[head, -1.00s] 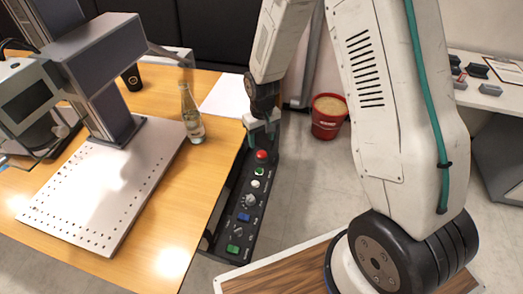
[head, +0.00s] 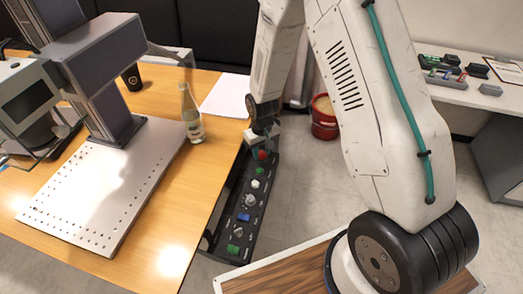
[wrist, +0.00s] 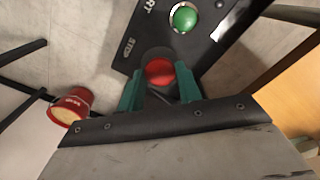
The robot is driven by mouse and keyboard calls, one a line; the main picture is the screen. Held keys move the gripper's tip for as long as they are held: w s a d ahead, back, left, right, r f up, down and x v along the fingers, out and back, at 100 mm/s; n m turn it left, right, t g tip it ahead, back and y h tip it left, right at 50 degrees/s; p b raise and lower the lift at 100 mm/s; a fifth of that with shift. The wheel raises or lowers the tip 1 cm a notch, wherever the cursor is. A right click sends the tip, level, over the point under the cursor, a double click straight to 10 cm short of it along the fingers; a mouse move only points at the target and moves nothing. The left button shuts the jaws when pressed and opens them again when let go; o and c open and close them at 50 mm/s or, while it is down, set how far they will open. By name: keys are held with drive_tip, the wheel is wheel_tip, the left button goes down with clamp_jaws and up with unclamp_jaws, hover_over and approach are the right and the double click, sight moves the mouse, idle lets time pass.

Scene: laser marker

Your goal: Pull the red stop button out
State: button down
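The red stop button (head: 262,155) sits at the far end of the black control panel (head: 243,213), beside the wooden table. My gripper (head: 263,137) is right at the button's end of the panel in the head view. In the wrist view, the teal fingertips of my gripper (wrist: 161,84) are apart. The round red stop button (wrist: 160,71) shows between them, close to the tips, with a small gap on each side. The panel (wrist: 213,35) shows the word STOP beside it.
A green button (wrist: 184,18) is the stop button's neighbour on the panel. The wooden table (head: 208,166) with a glass bottle (head: 191,118) and the laser marker (head: 95,70) lies to the left. A red bucket (head: 324,124) stands on the floor behind.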

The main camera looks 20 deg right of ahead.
drive_tip(key=shift+r, duration=0.55)
drive_tip(key=c, duration=0.9)
unclamp_jaws()
drive_tip(key=shift+c, duration=0.2)
drive_tip(key=shift+r, duration=0.1)
wheel_tip(320, 180, up, 8)
drive_tip(key=shift+f, duration=0.2)
